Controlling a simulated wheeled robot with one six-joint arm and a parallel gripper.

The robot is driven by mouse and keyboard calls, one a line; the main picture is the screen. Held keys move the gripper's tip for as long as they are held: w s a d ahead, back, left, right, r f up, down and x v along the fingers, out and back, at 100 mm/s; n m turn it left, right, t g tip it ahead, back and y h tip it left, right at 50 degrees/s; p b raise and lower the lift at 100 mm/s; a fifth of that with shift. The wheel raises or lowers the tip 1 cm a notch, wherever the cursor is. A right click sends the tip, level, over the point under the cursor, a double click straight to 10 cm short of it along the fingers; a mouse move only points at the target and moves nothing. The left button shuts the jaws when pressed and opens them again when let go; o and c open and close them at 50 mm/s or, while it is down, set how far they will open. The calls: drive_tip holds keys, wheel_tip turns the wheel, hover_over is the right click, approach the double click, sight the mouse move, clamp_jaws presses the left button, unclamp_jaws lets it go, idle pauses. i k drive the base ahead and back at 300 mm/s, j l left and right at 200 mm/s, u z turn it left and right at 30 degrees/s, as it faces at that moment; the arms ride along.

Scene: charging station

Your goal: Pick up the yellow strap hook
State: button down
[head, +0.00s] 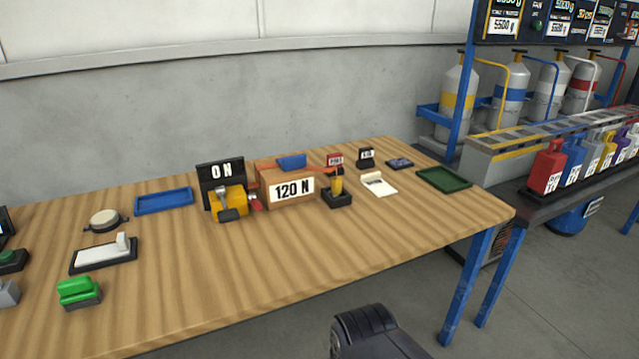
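A small upright yellow piece, which looks like the yellow strap hook (337,184), stands at a black holder (338,200) on the wooden table (300,245). It is just right of a brown box marked 120 N (290,191). An orange strap (268,164) runs over the top of the box and its right end reaches towards the yellow piece. Whether the two are joined is too small to tell. A dark rounded part of my arm shows at the bottom edge, apart from the table things. My gripper's fingers are not in view.
A yellow ratchet-like device (230,207) stands left of the box, before a black ON sign (220,172). A white pad (379,185), green tray (443,179) and blue tray (164,200) lie around. The table's front middle is clear. Gas cylinders (455,100) stand right.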

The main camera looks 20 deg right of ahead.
sight(335, 190)
drive_tip(key=i+l+z, duration=0.15)
drive_tip(key=l, duration=0.3)
drive_tip(key=i+l+z, duration=0.1)
drive_tip(key=i+l, duration=0.25)
drive_tip(key=i+l+z, duration=0.15)
drive_tip(key=l, duration=0.35)
drive_tip(key=i, duration=0.1)
